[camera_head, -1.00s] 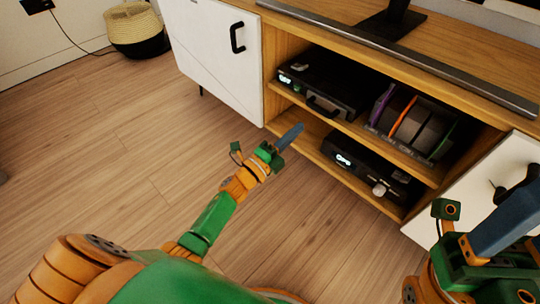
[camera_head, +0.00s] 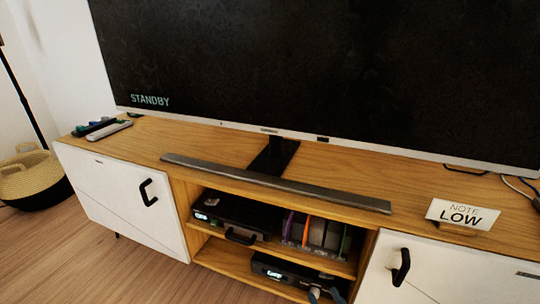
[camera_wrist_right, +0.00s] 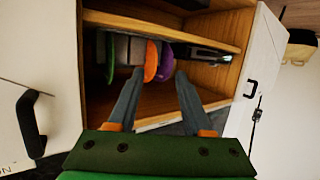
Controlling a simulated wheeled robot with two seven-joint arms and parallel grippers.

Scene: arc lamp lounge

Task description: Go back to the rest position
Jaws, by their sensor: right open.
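My right gripper (camera_head: 324,294) shows only as blue-grey fingertips at the bottom edge of the head view, in front of the media cabinet's lower shelf. In the right wrist view its two fingers (camera_wrist_right: 159,74) are spread apart with nothing held between them. They point toward the open shelves of the cabinet (camera_wrist_right: 160,102). My left gripper is in neither view. The rest of both arms is out of the head view.
The wooden cabinet (camera_head: 225,160) has white doors with black handles and electronics on its shelves. A large TV (camera_head: 320,70), a soundbar (camera_head: 280,184) and a "NOTE LOW" card (camera_head: 462,214) are on top. A basket (camera_head: 35,180) stands left. Floor (camera_head: 80,255) is clear at lower left.

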